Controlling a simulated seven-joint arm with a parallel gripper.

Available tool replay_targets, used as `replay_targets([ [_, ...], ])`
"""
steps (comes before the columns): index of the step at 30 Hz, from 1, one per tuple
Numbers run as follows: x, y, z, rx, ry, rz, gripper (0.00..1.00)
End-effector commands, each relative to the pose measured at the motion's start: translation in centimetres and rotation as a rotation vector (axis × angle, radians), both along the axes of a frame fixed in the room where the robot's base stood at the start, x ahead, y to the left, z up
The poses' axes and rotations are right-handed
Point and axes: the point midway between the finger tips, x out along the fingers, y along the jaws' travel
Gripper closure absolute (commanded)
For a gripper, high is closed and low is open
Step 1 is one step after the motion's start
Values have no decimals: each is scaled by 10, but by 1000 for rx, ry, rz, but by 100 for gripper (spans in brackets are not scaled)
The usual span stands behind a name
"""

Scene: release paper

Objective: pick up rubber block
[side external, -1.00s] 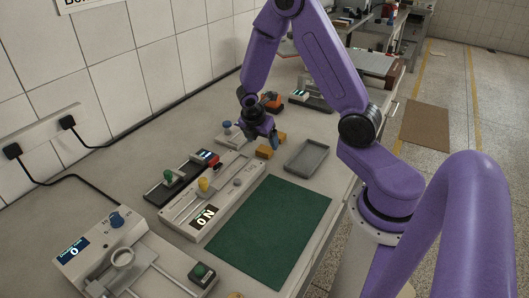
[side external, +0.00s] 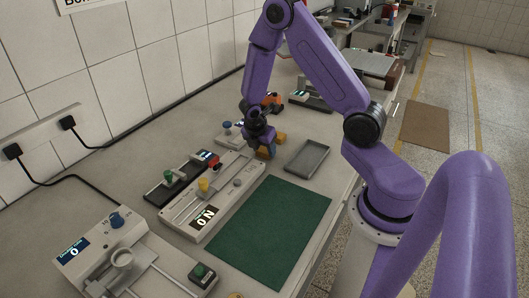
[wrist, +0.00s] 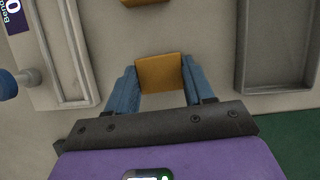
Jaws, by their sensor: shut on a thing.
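An orange-yellow block (wrist: 159,72), matching the rubber block, sits between the two blue fingertips of my gripper (wrist: 160,82) in the wrist view. My gripper is shut on it. In the side external view my gripper (side external: 266,150) is low over the bench and its fingers hide most of this block. I cannot tell whether the block still touches the bench. A second orange-yellow block (side external: 281,138) lies just beyond my gripper, and its edge shows at the top of the wrist view (wrist: 143,2).
A grey tray (side external: 306,158) lies to the right of my gripper, and a green mat (side external: 268,230) in front. A panel with sliders (side external: 212,195) is at the near left. An orange and black object (side external: 273,102) stands farther back.

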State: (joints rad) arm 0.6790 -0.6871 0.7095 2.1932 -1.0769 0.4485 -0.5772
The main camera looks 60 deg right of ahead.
Motion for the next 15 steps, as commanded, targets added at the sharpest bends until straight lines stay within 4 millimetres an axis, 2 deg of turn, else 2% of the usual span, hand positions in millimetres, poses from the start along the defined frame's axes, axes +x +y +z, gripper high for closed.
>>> replay_targets([
  [8, 1, 0, 3, -1, -2, 0, 78],
  [15, 1, 0, 23, -1, -5, -1, 78],
])
